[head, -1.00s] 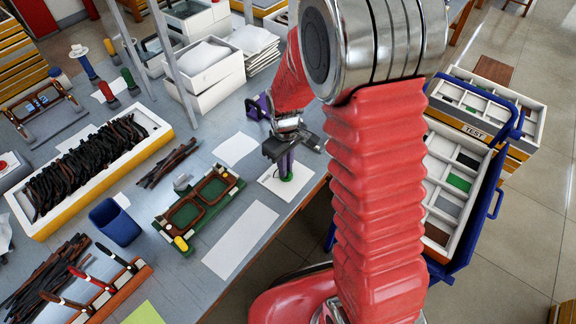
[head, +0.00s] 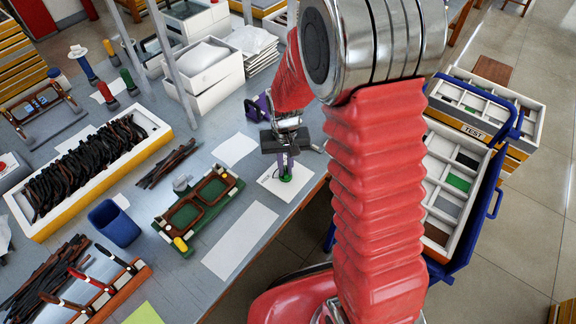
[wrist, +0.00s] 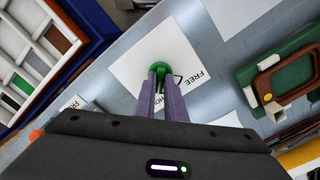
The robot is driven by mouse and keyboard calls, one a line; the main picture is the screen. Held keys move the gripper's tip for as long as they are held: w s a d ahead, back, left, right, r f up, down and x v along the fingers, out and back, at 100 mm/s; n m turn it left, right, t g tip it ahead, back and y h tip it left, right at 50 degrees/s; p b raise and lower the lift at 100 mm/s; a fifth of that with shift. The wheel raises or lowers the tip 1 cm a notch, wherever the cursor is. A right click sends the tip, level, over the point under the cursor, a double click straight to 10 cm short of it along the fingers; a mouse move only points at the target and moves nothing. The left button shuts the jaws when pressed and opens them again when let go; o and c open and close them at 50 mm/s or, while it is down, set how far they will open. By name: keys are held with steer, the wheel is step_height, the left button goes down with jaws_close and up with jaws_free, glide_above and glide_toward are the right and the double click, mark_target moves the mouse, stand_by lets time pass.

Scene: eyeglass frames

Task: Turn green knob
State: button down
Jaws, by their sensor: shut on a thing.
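The green knob (head: 286,178) sits on a white paper card near the right edge of the grey table. It also shows in the wrist view (wrist: 158,68), at the far end of the fingers. My gripper (head: 286,170) points down at the knob, and its purple fingers (wrist: 160,72) are shut on it. The fingertips hide part of the knob. The white card (wrist: 125,70) under it carries the printed word "FREE" and other text partly hidden by the fingers.
A green fixture with brown eyeglass frames (head: 160,222) lies left of my gripper. Blank white sheets (head: 240,240) lie nearby. A blue cup (head: 115,222) and a tray of dark frames (head: 150,118) are further left. A compartment tray (head: 437,205) stands beyond the table's right edge.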

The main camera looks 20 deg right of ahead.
mark_target(285, 170)
steer(key=shift+w+r, duration=0.2)
steer(key=shift+w, duration=0.1)
steer(key=c, duration=1.9)
jaws_free()
steer(key=shift+s+f, duration=0.1)
steer(key=shift+s, duration=0.05)
steer(key=shift+o, duration=0.4)
steer(key=shift+s, duration=0.1)
step_height(285, 170, up, 14)
steer(key=shift+f, duration=0.2)
